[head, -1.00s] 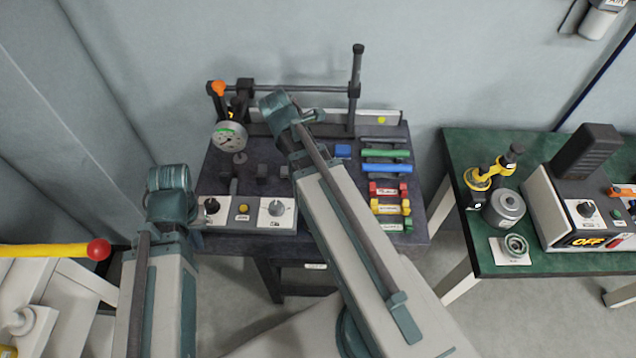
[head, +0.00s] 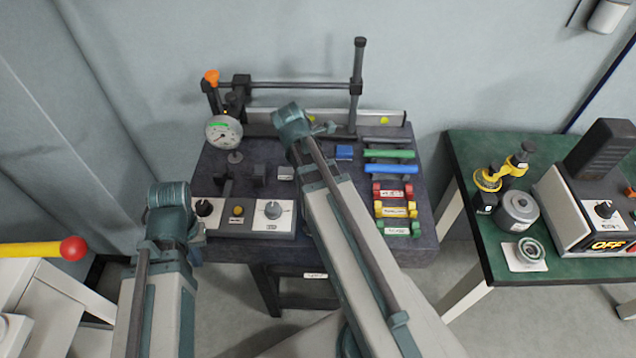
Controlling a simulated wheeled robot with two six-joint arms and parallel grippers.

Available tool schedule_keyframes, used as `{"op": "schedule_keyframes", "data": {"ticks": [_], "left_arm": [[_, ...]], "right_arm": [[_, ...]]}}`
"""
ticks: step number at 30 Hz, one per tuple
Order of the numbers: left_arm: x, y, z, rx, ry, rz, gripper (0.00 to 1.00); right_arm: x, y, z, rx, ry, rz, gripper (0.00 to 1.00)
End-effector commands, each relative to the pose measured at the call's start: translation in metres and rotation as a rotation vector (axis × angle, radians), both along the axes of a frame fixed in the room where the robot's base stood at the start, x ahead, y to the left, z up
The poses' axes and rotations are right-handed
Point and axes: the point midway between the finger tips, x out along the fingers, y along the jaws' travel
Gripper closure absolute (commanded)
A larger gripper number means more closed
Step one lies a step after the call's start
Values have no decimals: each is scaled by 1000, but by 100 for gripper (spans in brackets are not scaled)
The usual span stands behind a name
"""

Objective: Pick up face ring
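A grey metal ring (head: 531,251), which looks like the face ring, lies flat on a white card near the front left of the green table (head: 484,254). My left arm (head: 170,205) rises at the lower left, and its visible end is well left of the ring. My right arm (head: 293,122) reaches up over the dark bench, also left of the ring. The fingers of both grippers are too hidden by the arm links to read. Neither gripper is near the ring.
A grey cylinder (head: 517,208), a yellow-and-black tool (head: 487,181) and a control box (head: 575,215) stand behind and right of the ring. The dark bench (head: 412,225) carries a gauge (head: 223,131), knobs and coloured bars. A floor gap separates the tables.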

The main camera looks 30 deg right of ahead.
Motion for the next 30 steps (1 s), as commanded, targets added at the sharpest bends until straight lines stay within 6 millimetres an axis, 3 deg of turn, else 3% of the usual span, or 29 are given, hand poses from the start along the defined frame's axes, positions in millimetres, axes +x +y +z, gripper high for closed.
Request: {"op": "schedule_keyframes", "data": {"ticks": [5, 20, 30], "left_arm": [[0, 0, 1, 0, 0, 0, 100], [0, 0, 1, 0, 0, 0, 100], [0, 0, 4, 0, 0, 0, 100]], "right_arm": [[0, 0, 1, 0, 0, 0, 7], [0, 0, 1, 0, 0, 1, 97], [0, 1, 4, 0, 0, 1, 100]]}}
